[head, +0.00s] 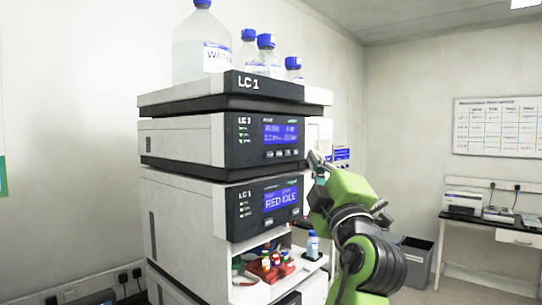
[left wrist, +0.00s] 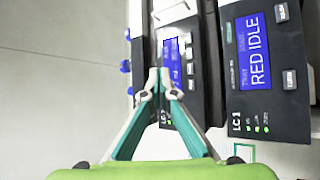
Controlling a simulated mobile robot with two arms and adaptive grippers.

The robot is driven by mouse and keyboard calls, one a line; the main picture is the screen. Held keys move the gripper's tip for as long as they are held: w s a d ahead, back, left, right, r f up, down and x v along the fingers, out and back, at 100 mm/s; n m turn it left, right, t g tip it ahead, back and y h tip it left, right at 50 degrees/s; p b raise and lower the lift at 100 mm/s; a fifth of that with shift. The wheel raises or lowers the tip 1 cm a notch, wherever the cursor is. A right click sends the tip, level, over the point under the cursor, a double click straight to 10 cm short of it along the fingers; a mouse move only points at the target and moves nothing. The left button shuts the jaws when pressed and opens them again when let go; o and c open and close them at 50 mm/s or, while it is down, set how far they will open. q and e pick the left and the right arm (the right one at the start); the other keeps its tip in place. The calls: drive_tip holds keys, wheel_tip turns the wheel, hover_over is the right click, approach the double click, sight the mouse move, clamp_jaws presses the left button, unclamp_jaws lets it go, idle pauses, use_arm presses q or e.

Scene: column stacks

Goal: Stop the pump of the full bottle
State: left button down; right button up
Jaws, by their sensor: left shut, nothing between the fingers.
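The LC 1 stack (head: 222,200) stands left of centre in the head view. Its upper module has a blue screen (head: 281,133) with small text I cannot read and a row of small buttons (head: 281,153) below. The lower module's screen (head: 281,199) reads "RED IDLE"; it also shows in the left wrist view (left wrist: 255,48). My left gripper (head: 316,163) is shut and empty, beside the stack's right edge. In the left wrist view its fingertips (left wrist: 160,80) overlap the upper module's front.
A desk with a printer (head: 463,203) and a grey bin (head: 416,265) are at the right.

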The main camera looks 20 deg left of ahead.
sight(269, 154)
use_arm(q)
drive_tip(key=w+a+p, duration=0.1)
drive_tip(key=a, duration=0.1)
drive_tip(key=w+a+p, duration=0.1)
drive_tip(key=a, duration=0.2)
drive_tip(key=w+a+p, duration=0.1)
drive_tip(key=a+p, duration=0.1)
drive_tip(key=a, duration=0.1)
drive_tip(key=shift+a, duration=0.1)
idle(0.4)
idle(1.0)
drive_tip(key=shift+a, duration=0.1)
